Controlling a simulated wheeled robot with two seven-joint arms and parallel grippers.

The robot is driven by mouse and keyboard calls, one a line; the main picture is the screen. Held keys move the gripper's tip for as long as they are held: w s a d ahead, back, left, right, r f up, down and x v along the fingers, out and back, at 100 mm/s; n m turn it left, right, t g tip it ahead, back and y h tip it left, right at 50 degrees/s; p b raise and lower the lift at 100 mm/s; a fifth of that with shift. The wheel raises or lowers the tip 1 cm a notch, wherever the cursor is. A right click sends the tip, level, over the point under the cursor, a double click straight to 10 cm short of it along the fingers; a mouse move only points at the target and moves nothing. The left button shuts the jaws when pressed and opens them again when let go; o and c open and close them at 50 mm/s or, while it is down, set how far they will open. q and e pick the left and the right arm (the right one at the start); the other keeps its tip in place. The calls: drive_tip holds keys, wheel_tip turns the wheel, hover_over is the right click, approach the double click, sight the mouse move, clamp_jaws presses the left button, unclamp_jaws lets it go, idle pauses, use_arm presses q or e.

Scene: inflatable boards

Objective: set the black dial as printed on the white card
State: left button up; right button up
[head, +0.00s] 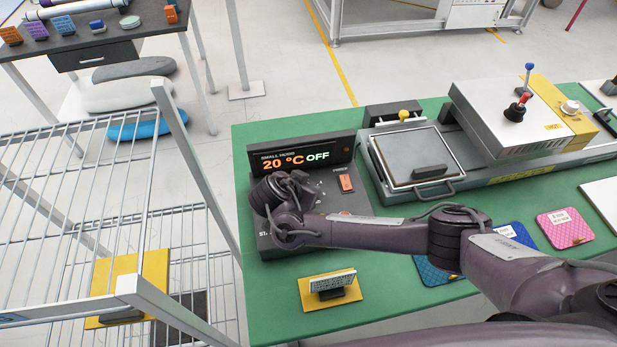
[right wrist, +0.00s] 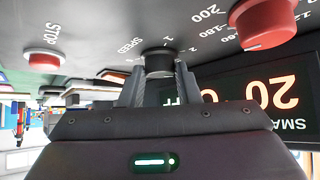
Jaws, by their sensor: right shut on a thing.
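The black dial (right wrist: 159,62) stands on the grey panel beside the word SPEED in the right wrist view. My right gripper (right wrist: 160,84) is shut on it, one finger on each side. In the head view my right arm hides the dial on the control box (head: 352,193). The box's display (head: 303,156) reads 20 °C OFF. The white card (head: 332,280) stands tilted in a dark holder on a yellow plate in front of the box; its print is too small to read. My left gripper is not in view.
A red dial (right wrist: 265,22) and a red STOP button (right wrist: 43,62) flank the black dial. A press with a grey plate (head: 417,155) stands right of the box on the green table (head: 385,310). Blue and pink pads lie behind my arm. A wire rack (head: 60,215) is at left.

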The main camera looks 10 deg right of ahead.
drive_tip(key=m, duration=0.1)
drive_tip(key=m+g+h+p, duration=0.1)
drive_tip(key=shift+w+a+r+m+p, duration=0.2)
drive_tip(key=shift+m+p, duration=0.1)
drive_tip(key=shift+m, duration=0.1)
drive_tip(key=shift+w+f+m+g+h, duration=0.15)
drive_tip(key=shift+m+g+h, duration=0.55)
drive_tip(key=shift+m+g, duration=0.8)
drive_tip(key=shift+m, duration=0.3)
drive_tip(key=o, duration=1)
drive_tip(key=shift+a, duration=0.1)
drive_tip(key=v, duration=0.7)
drive_tip(key=shift+a+r, duration=0.2)
drive_tip(key=shift+a, duration=0.05)
